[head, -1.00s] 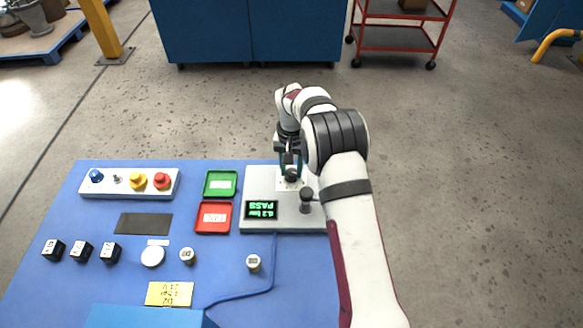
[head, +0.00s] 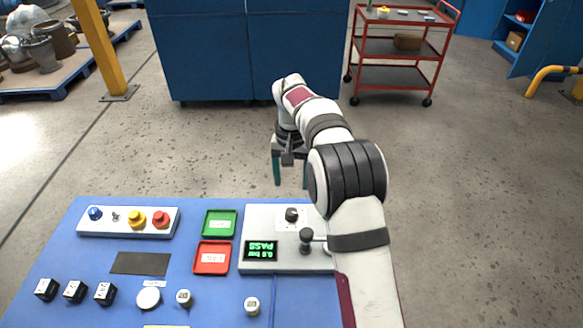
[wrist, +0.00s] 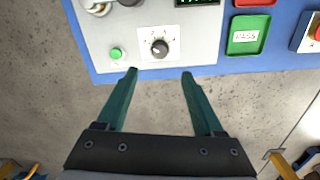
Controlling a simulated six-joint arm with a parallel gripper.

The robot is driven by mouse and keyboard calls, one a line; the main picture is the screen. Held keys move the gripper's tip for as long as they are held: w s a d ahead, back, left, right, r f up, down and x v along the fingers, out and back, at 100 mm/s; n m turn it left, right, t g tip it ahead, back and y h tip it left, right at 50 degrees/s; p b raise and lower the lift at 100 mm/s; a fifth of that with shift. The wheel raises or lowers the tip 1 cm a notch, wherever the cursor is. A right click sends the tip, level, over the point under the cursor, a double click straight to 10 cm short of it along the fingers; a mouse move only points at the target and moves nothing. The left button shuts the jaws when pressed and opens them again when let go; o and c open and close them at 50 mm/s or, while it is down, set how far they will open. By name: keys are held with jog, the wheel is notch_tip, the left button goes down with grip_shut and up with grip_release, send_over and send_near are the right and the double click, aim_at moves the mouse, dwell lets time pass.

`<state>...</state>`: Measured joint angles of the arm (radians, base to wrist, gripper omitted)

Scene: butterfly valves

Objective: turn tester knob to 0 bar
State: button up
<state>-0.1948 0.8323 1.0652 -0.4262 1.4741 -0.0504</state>
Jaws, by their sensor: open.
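The tester (head: 258,219) is a light grey panel at the back right of the blue table. Its black knob (head: 291,215) sits on a white dial plate, and in the wrist view the knob (wrist: 160,48) shows a light pointer mark towards its lower left. The tester's display (head: 261,251) shows green upside-down text with PASS and a bar reading whose digits I cannot read surely. My gripper (head: 291,184) is open and empty, beyond the table's back edge. In the wrist view its fingertips (wrist: 160,74) are apart from the knob.
A green tray (head: 220,223) and a red tray (head: 212,258) lie left of the tester. A black-knobbed lever (head: 306,238) stands close to the knob, and a green button (wrist: 117,53) is beside the dial.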

notch_tip(320, 180, up, 4)
jog(key=shift+r, duration=0.25)
jog(key=s+d+r+m, duration=0.1)
jog(key=s+d+r, duration=0.1)
jog(key=s+r, duration=0.35)
jog(key=s+d+r, duration=0.2)
jog(key=s+d, duration=0.1)
jog(key=s, duration=0.6)
jog(key=s+f+m+y, duration=0.1)
jog(key=s+f, duration=0.1)
jog(key=s, duration=0.9)
jog(key=s+d+f+m, duration=0.1)
jog(key=s+f, duration=0.2)
jog(key=s, duration=0.9)
jog(key=shift+s+d+f+m+y, duration=0.2)
jog(key=shift+d+f+m+y, duration=0.1)
jog(key=shift+y, duration=0.1)
jog(key=shift+o, duration=0.3)
jog(key=shift+w+r, duration=0.1)
